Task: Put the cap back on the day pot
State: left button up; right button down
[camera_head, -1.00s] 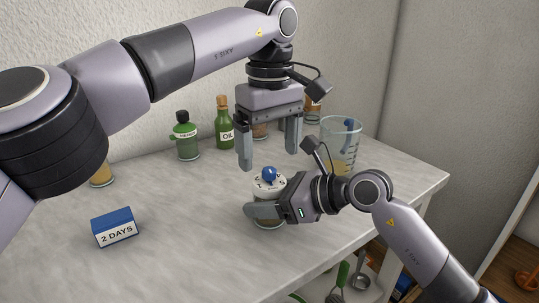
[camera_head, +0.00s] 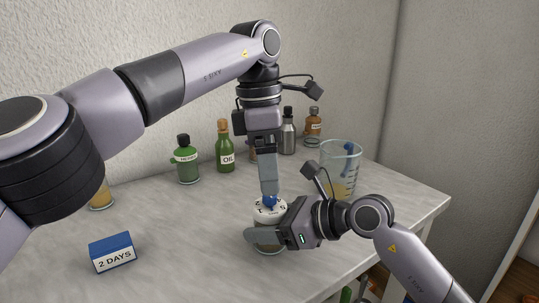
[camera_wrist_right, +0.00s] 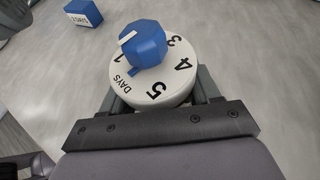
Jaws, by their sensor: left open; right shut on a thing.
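The day pot (camera_head: 268,249) stands on the counter, its glass body mostly hidden by my right gripper (camera_head: 265,236), which is shut on it. A white cap (camera_head: 262,217) with black numbers sits on top of the pot, and a blue knob (camera_head: 270,201) stands at its middle. The right wrist view shows the cap (camera_wrist_right: 150,91) and the knob (camera_wrist_right: 143,44) from close up. My left gripper (camera_head: 269,190) is open and points down over the knob, seen edge-on. I cannot tell whether its fingers touch the knob.
A blue and white "2 DAYS" block (camera_head: 112,253) lies at the front left. A measuring jug (camera_head: 341,165) stands right of the pot.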

pick_arm(q)
jog(key=n, duration=0.3)
jog(key=shift+w+a+r, duration=0.1)
jog(key=shift+w+r, duration=0.05)
jog(key=n, duration=0.5)
jog(key=shift+w+a+r+h, duration=0.1)
jog(key=shift+r+h, duration=0.05)
jog(key=shift+h, duration=0.15)
jog(key=n, duration=0.3)
jog(key=shift+w+r, duration=0.1)
jog(key=shift+r, duration=0.05)
jog(key=n, duration=0.5)
jog(key=shift+r, duration=0.15)
jog(key=n, duration=0.4)
jog(key=shift+s+r+n, duration=0.1)
jog(key=shift+s+n, duration=0.15)
jog(key=shift+n, duration=0.05)
jog(key=n, duration=0.3)
jog(key=n+y, duration=0.1)
jog(key=shift+s+d+r, duration=0.1)
jog(key=shift+s+d, duration=0.05)
jog(key=shift+d, duration=0.1)
jog(key=n, duration=0.4)
jog(key=shift+s+d+r+n, duration=0.1)
jog(key=shift+s+n, duration=0.05)
jog(key=shift+n, duration=0.25)
jog(key=n, duration=0.3)
jog(key=shift+s+r+n+y, duration=0.15)
jog(key=shift+n+y, duration=0.15)
jog(key=shift+y, duration=0.1)
